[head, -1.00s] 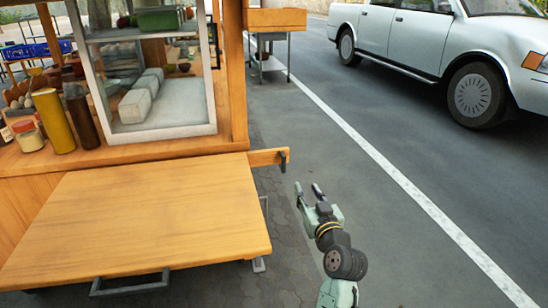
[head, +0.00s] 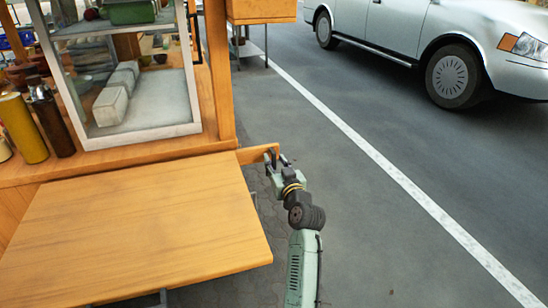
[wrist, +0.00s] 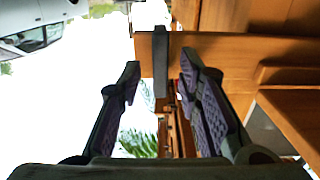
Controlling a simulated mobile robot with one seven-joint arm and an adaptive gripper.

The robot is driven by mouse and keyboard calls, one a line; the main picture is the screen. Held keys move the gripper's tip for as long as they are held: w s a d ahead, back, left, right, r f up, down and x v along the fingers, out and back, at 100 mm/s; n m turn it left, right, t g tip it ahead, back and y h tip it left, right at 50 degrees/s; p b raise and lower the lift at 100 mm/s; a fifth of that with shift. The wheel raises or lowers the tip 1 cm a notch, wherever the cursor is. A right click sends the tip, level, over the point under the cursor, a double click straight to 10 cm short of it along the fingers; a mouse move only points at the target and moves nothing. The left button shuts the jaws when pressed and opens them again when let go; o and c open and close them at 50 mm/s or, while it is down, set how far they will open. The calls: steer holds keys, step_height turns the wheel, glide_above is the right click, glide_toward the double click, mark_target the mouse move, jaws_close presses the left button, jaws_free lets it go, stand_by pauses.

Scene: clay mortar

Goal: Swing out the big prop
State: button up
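A short wooden arm (head: 256,154), which looks like the big prop, sticks out from the cart's right corner beside the flat wooden leaf (head: 135,230). It carries a dark upright handle (wrist: 160,62) at its outer end. My gripper (head: 277,160) is at that end in the head view and partly covers the handle. In the wrist view, my gripper (wrist: 160,78) is open, with the handle between and slightly beyond its two fingertips. Gaps show on both sides of the handle. The wooden arm's face also shows in the wrist view (wrist: 225,50).
A glass display case (head: 125,85) stands on the cart, with a yellow bottle (head: 22,128) and a dark bottle (head: 52,120) to its left. Open pavement lies right of the cart. A silver car (head: 430,40) is parked across the white line.

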steer(key=shift+x, duration=0.85)
steer(key=shift+c, duration=0.2)
jaws_close()
